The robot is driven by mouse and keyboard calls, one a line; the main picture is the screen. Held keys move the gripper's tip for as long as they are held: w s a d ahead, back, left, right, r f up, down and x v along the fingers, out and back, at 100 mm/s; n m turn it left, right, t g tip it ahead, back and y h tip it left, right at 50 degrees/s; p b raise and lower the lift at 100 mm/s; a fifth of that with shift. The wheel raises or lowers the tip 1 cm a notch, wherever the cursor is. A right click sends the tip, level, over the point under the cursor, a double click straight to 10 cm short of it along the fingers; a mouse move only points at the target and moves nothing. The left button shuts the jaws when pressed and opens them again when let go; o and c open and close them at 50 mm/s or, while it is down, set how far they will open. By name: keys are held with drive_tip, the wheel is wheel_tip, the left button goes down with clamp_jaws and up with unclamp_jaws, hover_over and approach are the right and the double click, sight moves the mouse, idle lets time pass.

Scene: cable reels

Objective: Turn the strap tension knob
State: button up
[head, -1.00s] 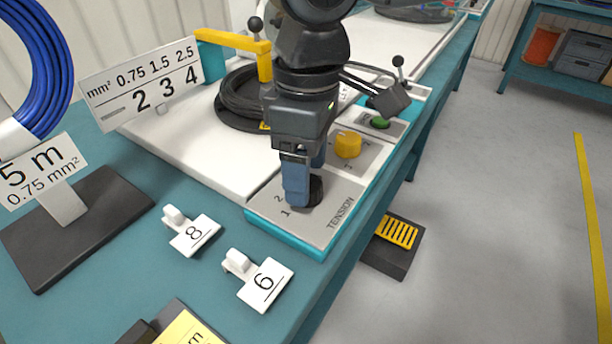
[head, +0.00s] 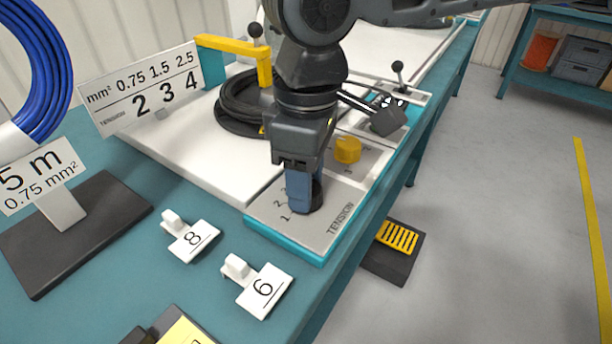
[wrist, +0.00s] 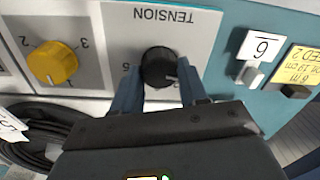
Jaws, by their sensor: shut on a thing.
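The black tension knob (wrist: 160,67) sits on the grey panel marked TENSION, with a pale pointer line on its face aimed to the lower right in the wrist view. My gripper (wrist: 158,90) is shut on it, a blue finger on either side. In the head view my gripper (head: 304,205) points down onto the panel (head: 325,240) and mostly hides the knob. The numbers 1, 2 and 3 show beside it. A white sign (head: 142,90) pairs mm² 0.75, 1.5, 2.5 with 2, 3, 4. A card (head: 40,178) reads 5 m, 0.75 mm².
A yellow knob (head: 347,150) is just behind my gripper. Beyond it are a black-handled lever (head: 398,70) and a black cable coil (head: 245,102).

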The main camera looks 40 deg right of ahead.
drive_tip(key=shift+m+p, duration=0.3)
drive_tip(key=shift+c, duration=0.3)
drive_tip(key=m+p, duration=0.2)
drive_tip(key=shift+r+p, duration=0.2)
drive_tip(key=shift+p, duration=0.1)
drive_tip(key=m+p, duration=0.5)
drive_tip(key=shift+s+m, duration=0.1)
drive_tip(key=shift+m, duration=0.3)
drive_tip(key=m+p, duration=0.4)
drive_tip(key=shift+p, duration=0.3)
drive_tip(key=shift+f+m+p, duration=0.15)
drive_tip(key=shift+m+p, duration=1.05)
drive_tip(key=shift+m, duration=0.5)
drive_tip(key=o, duration=1.1)
drive_tip(key=shift+d, duration=0.1)
drive_tip(key=shift+c, duration=0.2)
